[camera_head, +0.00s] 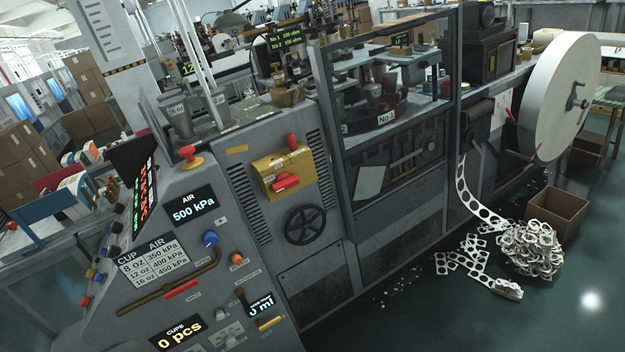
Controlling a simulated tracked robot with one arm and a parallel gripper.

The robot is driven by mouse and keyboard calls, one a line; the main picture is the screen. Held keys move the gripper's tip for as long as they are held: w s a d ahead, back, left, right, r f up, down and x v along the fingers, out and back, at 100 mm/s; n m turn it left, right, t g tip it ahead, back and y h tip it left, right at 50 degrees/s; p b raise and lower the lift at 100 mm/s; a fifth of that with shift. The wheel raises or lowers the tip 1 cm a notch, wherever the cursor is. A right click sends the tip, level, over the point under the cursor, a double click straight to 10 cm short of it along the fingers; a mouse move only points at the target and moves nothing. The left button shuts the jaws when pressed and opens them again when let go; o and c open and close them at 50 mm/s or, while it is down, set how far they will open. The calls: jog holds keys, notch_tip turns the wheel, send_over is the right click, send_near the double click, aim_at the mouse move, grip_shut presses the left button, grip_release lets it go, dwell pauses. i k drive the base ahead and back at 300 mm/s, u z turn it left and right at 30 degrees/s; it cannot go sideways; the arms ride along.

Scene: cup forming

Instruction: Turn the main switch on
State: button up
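A yellow switch box (270,166) is mounted on the grey front panel of the cup-forming machine, left of the picture's middle. A red handle (285,183) sits on its lower front and lies nearly level in the picture. A second red part (292,142) stands up at the box's top right. No readable label marks this box as the main switch. My gripper is not in view, and nothing touches the box.
A black handwheel (305,225) is below the box. A control panel with a 500 kPa display (194,209), a blue knob (210,239) and a red-yellow button (188,157) is at left. A cardboard box (556,214) and paper scrap (530,247) lie on the floor at right.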

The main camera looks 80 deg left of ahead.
aim_at(284, 181)
jog(key=z, duration=0.05)
jog(key=i, duration=1.15)
jog(key=u, duration=2.25)
